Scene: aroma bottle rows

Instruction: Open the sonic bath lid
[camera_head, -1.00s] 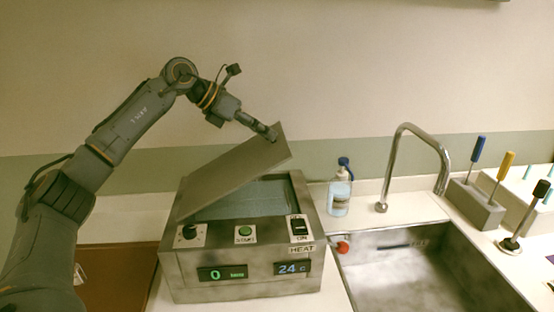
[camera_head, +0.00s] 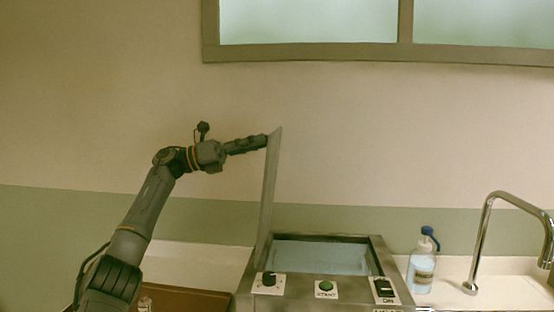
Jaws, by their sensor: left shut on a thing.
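The sonic bath (camera_head: 350,302) stands on the counter at the lower middle, with a knob, a green start button and a switch on its front panel. Its grey lid (camera_head: 268,195) stands almost upright along the left side of the opening. Pale liquid shows inside the bath. My left gripper (camera_head: 262,141) is shut on the lid's top edge, its arm reaching in from the lower left. The fingertips are small and partly merge with the lid edge. My right gripper is not in view.
A bottle with a blue cap (camera_head: 422,268) stands right of the bath. A curved metal faucet (camera_head: 482,230) is farther right. A brown tray or board (camera_head: 190,302) lies left of the bath. A window (camera_head: 310,22) is high on the wall.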

